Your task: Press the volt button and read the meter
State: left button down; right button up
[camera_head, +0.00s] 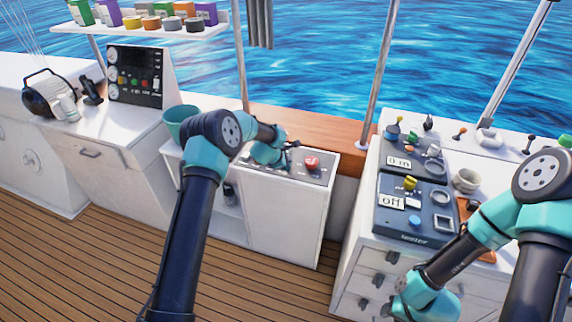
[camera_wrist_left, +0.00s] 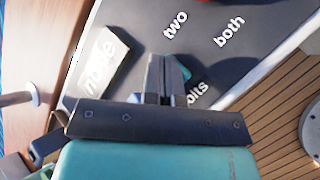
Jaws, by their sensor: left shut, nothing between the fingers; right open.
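My left gripper (camera_head: 291,146) is over the grey switch panel (camera_head: 262,168) on the white cabinet, beside a red button (camera_head: 312,162). In the left wrist view its fingers (camera_wrist_left: 166,72) are together and empty, pointing at the panel. A teal piece (camera_wrist_left: 186,73) shows just right of the fingertips, mostly covered. A label ending in "olts" (camera_wrist_left: 198,91) sits close by, its start hidden by the gripper. A white display (camera_wrist_left: 101,64), seemingly reading "none", lies left of the fingers. I cannot tell whether the fingers touch the panel. My right gripper (camera_head: 388,308) is open, low by the right cabinet's drawers.
A tester box (camera_head: 388,230) reading "off" and a unit reading "0 m" (camera_head: 399,162) stand on the right cabinet with a cup (camera_head: 466,181). A teal bucket (camera_head: 180,124) stands beside my left arm. A gauge panel (camera_head: 138,75) is at the back left. The wooden deck is clear.

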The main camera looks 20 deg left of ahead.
pick_arm(q)
jog(key=shift+f, duration=0.55)
dwell(0.6)
dwell(0.4)
jog(key=shift+r, duration=1.25)
jog(key=shift+r, duration=2.5)
